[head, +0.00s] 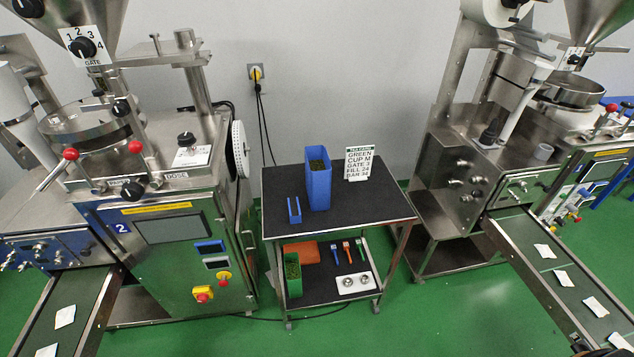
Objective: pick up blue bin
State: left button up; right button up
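The blue bin (318,184) stands upright on the dark top of a small cart (360,208), towards its back middle. It is tall and narrow, with greenish-brown loose contents showing at its open top. A smaller blue holder (294,212) with upright sides sits on the cart top, left of and in front of the bin.
A sign card (359,163) stands right of the bin. The lower shelf (325,284) holds a green bin (293,276), an orange item (301,253), small tools and a tray (355,283). Packing machines with teabag conveyors (66,312) flank the cart. Green floor (410,325) is clear in front.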

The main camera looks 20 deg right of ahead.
aim_at(318, 169)
jog(key=i+l+u, duration=0.25)
jog(key=l, duration=0.55)
jog(key=l+u, duration=0.3)
jog(key=l, duration=0.55)
